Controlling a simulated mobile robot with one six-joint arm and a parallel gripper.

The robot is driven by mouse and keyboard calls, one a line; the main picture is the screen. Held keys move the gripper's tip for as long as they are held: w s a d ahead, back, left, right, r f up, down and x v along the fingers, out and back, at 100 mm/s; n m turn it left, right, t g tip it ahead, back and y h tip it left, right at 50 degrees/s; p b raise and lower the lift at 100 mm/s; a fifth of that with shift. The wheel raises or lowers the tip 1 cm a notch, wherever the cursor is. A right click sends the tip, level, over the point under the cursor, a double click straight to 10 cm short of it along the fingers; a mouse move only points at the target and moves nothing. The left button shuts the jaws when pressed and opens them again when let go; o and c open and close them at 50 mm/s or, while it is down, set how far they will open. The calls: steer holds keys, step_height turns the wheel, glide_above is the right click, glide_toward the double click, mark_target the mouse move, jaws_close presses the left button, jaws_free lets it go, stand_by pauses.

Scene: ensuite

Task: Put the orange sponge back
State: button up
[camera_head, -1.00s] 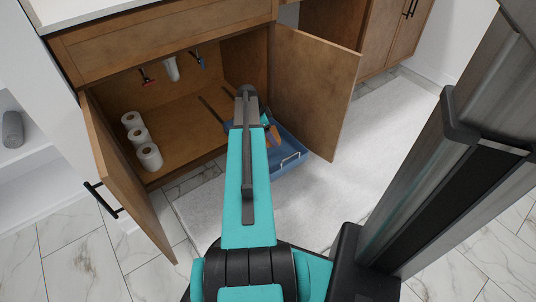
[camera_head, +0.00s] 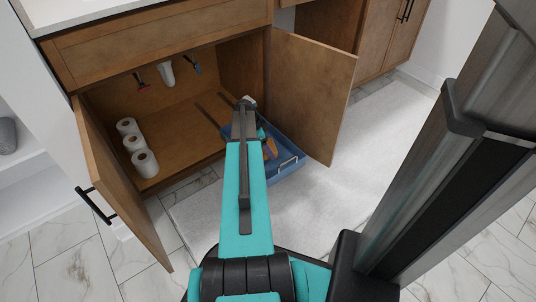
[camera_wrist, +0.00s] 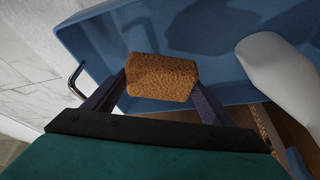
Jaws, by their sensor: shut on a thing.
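The orange sponge (camera_wrist: 162,77) is a rough block between the two fingers of my gripper (camera_wrist: 161,90) in the wrist view. The gripper is shut on it. Below and beyond it lies the blue pull-out tray (camera_wrist: 125,35); I cannot tell whether the sponge touches the tray. In the head view the tray (camera_head: 287,170) is pulled out of the open cabinet. My arm covers part of it and hides most of the gripper. An orange patch shows beside the arm over the tray, too small to identify.
A white rounded object (camera_wrist: 280,70) lies at the tray's right side in the wrist view. Several white paper rolls (camera_head: 134,143) stand inside the cabinet (camera_head: 185,125). The left door (camera_head: 118,185) and right door (camera_head: 312,90) stand open. A pale mat (camera_head: 330,190) covers the floor in front.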

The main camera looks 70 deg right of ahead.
steer(key=shift+f+b, duration=1.05)
steer(key=shift+f, duration=1.45)
steer(key=shift+f, duration=0.1)
steer(key=o, duration=0.9)
steer(key=shift+o, duration=0.2)
steer(key=p+v, duration=0.5)
steer(key=v, duration=0.7)
steer(key=shift+s, duration=0.15)
